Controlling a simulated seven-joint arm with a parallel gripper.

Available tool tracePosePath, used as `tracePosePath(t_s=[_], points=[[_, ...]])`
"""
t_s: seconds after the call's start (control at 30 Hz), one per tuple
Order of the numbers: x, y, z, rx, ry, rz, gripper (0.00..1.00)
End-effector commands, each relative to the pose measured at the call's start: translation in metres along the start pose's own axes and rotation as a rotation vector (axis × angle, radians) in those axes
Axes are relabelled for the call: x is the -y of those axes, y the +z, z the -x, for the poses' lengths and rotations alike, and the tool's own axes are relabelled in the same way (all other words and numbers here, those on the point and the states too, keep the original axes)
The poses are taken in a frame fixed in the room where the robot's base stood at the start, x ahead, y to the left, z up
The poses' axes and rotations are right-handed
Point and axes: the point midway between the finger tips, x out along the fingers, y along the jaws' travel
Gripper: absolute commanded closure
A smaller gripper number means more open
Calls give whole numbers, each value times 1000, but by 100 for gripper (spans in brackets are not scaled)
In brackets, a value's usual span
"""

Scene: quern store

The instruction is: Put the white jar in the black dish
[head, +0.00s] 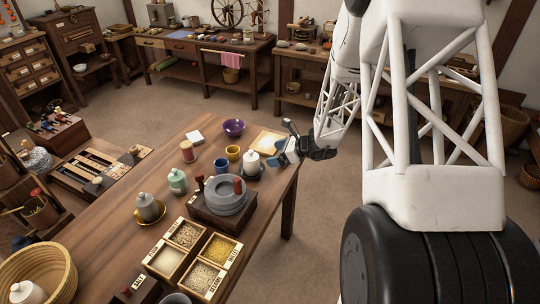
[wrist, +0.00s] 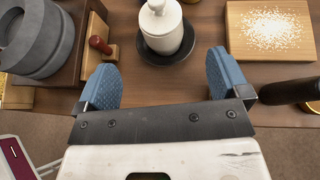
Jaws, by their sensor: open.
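The white jar (head: 252,161) stands upright on the black dish (head: 247,174) near the table's right edge. In the wrist view the white jar (wrist: 160,27) sits inside the rim of the black dish (wrist: 165,58). My gripper (head: 284,157) is just right of the jar in the head view. In the wrist view my gripper (wrist: 160,68) is open, its blue fingers wide apart with nothing between them. The jar and dish lie beyond the fingertips, apart from them.
A grey stone quern (head: 226,194) on a wooden base stands close by, its red handle (wrist: 99,44) left of the jar. A board with white meal (wrist: 270,30) lies right of the dish. Yellow (head: 233,152) and blue (head: 221,166) cups and a purple bowl (head: 234,127) stand nearby.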

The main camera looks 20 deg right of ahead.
Motion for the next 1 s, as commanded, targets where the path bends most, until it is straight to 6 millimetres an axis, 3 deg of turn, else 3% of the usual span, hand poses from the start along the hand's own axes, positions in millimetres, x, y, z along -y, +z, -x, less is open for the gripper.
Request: tracePosePath(t_s=[0.77,1.0], points=[[0,1,5,-1,1,2,6],[-16,21,9,-21,39,81,6]])
